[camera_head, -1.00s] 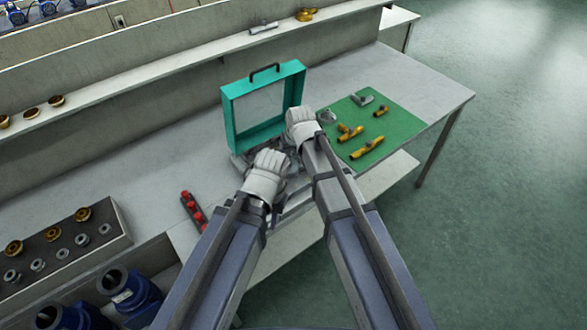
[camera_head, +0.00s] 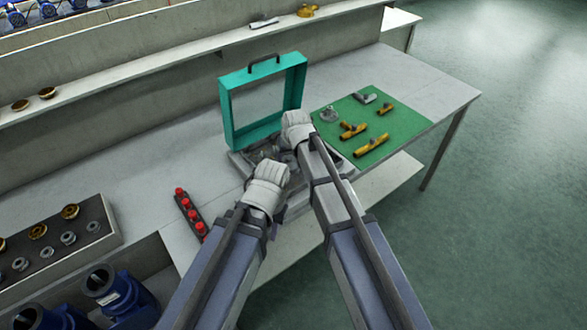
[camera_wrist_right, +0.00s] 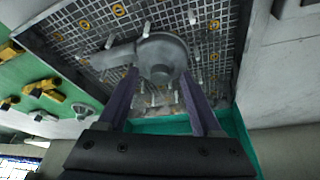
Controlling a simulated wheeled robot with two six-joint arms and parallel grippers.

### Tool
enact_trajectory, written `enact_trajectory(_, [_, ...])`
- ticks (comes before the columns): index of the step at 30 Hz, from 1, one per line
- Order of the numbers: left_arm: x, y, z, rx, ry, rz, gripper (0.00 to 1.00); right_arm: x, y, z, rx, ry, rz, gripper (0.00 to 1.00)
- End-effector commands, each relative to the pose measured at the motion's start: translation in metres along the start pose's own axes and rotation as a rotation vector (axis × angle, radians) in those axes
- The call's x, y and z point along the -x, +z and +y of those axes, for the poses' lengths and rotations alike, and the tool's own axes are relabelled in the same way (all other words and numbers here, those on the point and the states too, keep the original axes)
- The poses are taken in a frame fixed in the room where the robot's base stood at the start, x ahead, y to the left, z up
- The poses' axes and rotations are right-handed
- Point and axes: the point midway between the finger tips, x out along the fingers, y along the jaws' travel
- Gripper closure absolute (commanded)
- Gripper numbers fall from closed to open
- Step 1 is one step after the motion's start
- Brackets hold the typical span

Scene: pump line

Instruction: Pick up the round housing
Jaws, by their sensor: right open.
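The round housing (camera_wrist_right: 160,58) is a grey, snail-shaped casting with a side outlet, seen in the right wrist view over a dark grid-patterned bed. My right gripper (camera_wrist_right: 158,84) is open, and its two fingers point at the housing, one toward each side. I cannot tell whether they touch it. In the head view my right gripper (camera_head: 292,128) is at the teal-lidded case (camera_head: 236,160), and its fingers are hidden. My left gripper (camera_head: 268,180) is nearer, by the case's front, and its fingers are also hidden. Grey parts in the case are partly covered by my arms.
The teal lid (camera_head: 228,105) stands upright at the case's back. A green mat (camera_head: 405,122) to the right holds several brass and grey fittings. A dark strip with red knobs (camera_head: 190,212) lies to the left. Bare bench shows left of the case and at the far right.

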Motion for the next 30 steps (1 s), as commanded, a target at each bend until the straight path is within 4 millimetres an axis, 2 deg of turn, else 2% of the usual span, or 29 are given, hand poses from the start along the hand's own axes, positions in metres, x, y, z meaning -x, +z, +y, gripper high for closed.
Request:
enact_trajectory(6, [0.0005,0.0,-0.0001,0.0,0.0,0.0,0.73,0.0005,-0.0002,0.0002,0.0,0.0,0.0,0.35])
enact_trajectory(24, [0.0002,0.0,0.0,0.0,0.0,0.0,0.73,0.0001,0.0002,0.0,0.0,0.0,-0.002,1.0])
enact_trajectory(30, [0.0,0.0,0.0,0.0,0.0,0.0,0.73,-0.0001,0.0004,0.0,0.0,0.0,-0.002,1.0])
